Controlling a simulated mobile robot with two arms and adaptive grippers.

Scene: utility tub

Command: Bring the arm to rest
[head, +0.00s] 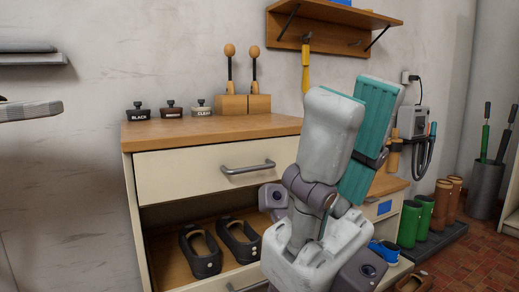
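My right gripper (362,92) stands up in the middle of the head view, in front of the cabinet. Its two light grey fingers with teal pads point upward. The pads look apart and nothing shows between them. Its pale palm is at the bottom of the picture and hides part of the cabinet. At the left edge, a worn light grey finger-like piece, apparently part of my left gripper (32,111), enters the picture. The rest of it is cut off, so its opening does not show.
A cream cabinet (200,172) with a wooden top (190,131) carries small labelled pots and wooden-handled tools. Black shoes (203,252) lie below its drawer. A wall shelf (340,13) is above. Green boots (409,223) and brown boots (443,204) stand right. Red tiled floor (465,265) shows.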

